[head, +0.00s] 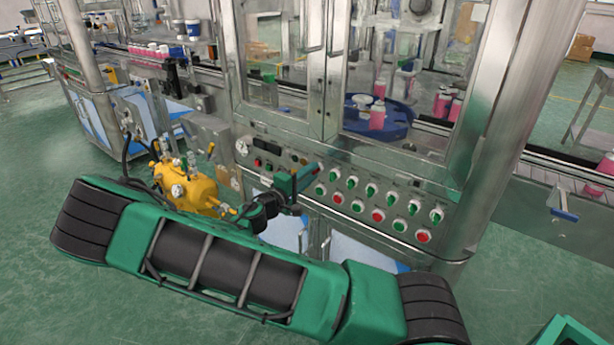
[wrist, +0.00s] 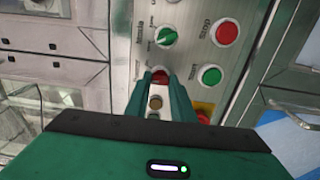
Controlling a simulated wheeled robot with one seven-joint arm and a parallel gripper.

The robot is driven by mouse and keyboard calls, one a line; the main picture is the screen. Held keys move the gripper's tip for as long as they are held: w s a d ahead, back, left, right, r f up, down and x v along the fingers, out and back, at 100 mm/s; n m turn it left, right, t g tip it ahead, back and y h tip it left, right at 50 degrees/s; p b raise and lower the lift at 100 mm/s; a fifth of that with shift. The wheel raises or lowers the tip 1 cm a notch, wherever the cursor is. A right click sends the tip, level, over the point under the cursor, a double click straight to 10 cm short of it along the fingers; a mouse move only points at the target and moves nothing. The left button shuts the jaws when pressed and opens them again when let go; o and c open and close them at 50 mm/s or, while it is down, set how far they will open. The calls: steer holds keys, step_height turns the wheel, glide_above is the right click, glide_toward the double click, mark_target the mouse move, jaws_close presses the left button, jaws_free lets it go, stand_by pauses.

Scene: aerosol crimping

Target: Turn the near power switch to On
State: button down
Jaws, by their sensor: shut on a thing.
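A red switch (wrist: 160,76) sits on the steel control panel in the wrist view, between the tips of my gripper's two green fingers. My gripper (wrist: 160,84) is shut on it, one finger on each side. The fingers hide much of the switch, so its turned position and label cannot be read. In the head view my gripper (head: 314,169) reaches the panel (head: 290,158) at the machine's front, and the held switch is hidden there.
A green rotary switch (wrist: 166,37), a red button (wrist: 227,32) and a green button (wrist: 210,74) are close by. A red knob on yellow (wrist: 203,116) is beside the right finger. Yellow equipment (head: 185,185) stands left of my arm.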

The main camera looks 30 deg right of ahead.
steer(key=m, duration=0.5)
steer(key=shift+s+d+f+m, duration=0.1)
steer(key=shift+s+f+m, duration=0.1)
steer(key=shift+m, duration=0.2)
stand_by(0.4)
steer(key=c, duration=1.6)
jaws_free()
steer(key=shift+o, duration=0.4)
steer(key=shift+w, duration=0.1)
steer(key=shift+r, duration=0.1)
steer(key=v, duration=1)
steer(key=shift+a, duration=0.4)
